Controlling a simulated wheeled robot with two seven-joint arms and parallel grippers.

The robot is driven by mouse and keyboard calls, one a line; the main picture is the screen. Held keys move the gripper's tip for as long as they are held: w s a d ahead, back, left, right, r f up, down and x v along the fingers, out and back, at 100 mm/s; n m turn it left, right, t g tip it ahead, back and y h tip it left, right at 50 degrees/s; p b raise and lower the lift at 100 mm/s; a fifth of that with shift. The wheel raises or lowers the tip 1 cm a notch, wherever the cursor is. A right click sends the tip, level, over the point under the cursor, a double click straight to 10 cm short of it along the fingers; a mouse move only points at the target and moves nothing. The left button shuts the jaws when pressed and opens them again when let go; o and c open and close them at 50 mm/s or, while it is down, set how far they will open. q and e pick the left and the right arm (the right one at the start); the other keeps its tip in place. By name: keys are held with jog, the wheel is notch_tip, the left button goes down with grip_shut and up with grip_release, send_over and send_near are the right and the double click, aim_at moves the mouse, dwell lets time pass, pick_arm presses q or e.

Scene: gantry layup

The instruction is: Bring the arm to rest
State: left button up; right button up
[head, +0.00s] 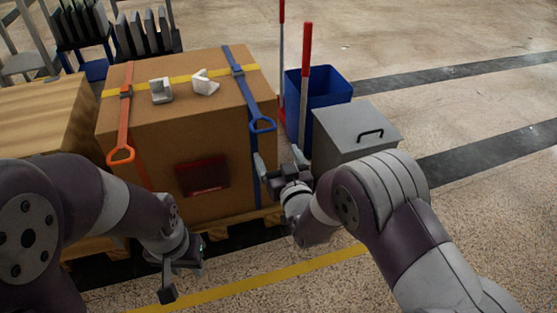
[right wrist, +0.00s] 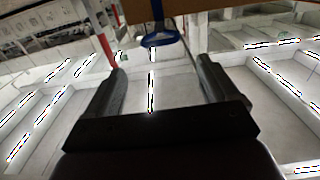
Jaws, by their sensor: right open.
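My right gripper (head: 279,169) is in front of the right part of the big cardboard box's front face, close to the blue strap. In the right wrist view its two fingers (right wrist: 158,88) stand wide apart with nothing between them. My left gripper (head: 182,281) hangs low in front of the box and pallet, pointing down. Its fingers are seen at an angle and I cannot tell whether they are apart. Nothing shows held in it.
The cardboard box (head: 222,150) on a pallet carries an orange strap (head: 124,115), a blue strap (head: 249,98) with a loop, and two white pieces (head: 160,90). A blue bin (head: 325,90) and a grey lidded box (head: 345,130) stand at right. Floor beyond is open.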

jog(key=s+d+f+g+h, duration=0.3)
jog(key=s+d+f+g, duration=0.1)
jog(key=s+f+g, duration=0.6)
jog(key=s+d+r+m+g+h, duration=0.1)
jog(key=s+d+r+g, duration=0.15)
jog(key=s+d, duration=0.45)
jog(key=s+d+r+m+g+h, duration=0.15)
jog(key=s+d+g, duration=0.3)
jog(key=s, duration=0.45)
jog(key=w+d+r+m+t+p, duration=0.1)
jog(key=d+r+p, duration=0.2)
jog(key=r+p, duration=3.6)
jog(key=shift+r, duration=0.45)
